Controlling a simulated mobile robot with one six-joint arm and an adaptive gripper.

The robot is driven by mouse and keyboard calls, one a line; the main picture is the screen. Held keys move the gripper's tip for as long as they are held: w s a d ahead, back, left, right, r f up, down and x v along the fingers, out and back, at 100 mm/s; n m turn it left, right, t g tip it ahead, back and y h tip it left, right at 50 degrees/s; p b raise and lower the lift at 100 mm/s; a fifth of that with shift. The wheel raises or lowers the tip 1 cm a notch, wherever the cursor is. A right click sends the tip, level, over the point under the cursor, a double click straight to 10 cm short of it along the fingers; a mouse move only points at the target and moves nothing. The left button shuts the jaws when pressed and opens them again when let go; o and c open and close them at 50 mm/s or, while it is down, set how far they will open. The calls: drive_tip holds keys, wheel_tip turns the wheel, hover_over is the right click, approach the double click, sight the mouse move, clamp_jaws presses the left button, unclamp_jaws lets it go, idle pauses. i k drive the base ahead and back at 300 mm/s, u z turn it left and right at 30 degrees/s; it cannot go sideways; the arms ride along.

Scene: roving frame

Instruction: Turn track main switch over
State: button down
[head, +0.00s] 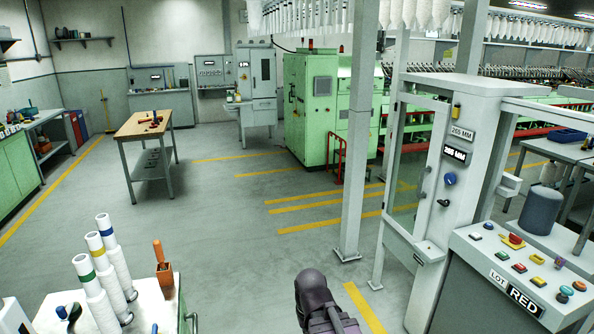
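No switch in the head view carries a readable track main label, so I cannot tell which one it is. A blue round knob (450,179) sits on the grey cabinet post (470,185) at the right, below two small label plates. A small black knob or handle (443,203) is just under it. A sloped control panel (465,243) at the lower right carries several coloured buttons and a red knob on a yellow base (514,240). A dark part of my arm shows at the bottom centre, apart from all of these; my gripper's fingers are not visible.
A white cart (158,310) with yarn cones stands at the lower left. A wooden-topped table (138,130) is behind it. A grey pillar (358,150) stands left of the glazed cabinet. Green machines (312,105) stand at the back. The middle floor is clear.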

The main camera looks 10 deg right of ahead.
sight(514, 239)
drive_tip(key=z, duration=0.3)
drive_tip(key=i, duration=1.6)
drive_tip(key=z, duration=0.9)
drive_tip(key=i, duration=0.65)
drive_tip(key=z, duration=0.75)
drive_tip(key=i, duration=0.55)
drive_tip(key=z, duration=0.6)
drive_tip(key=i, duration=0.6)
drive_tip(key=z, duration=0.25)
drive_tip(key=k, duration=0.4)
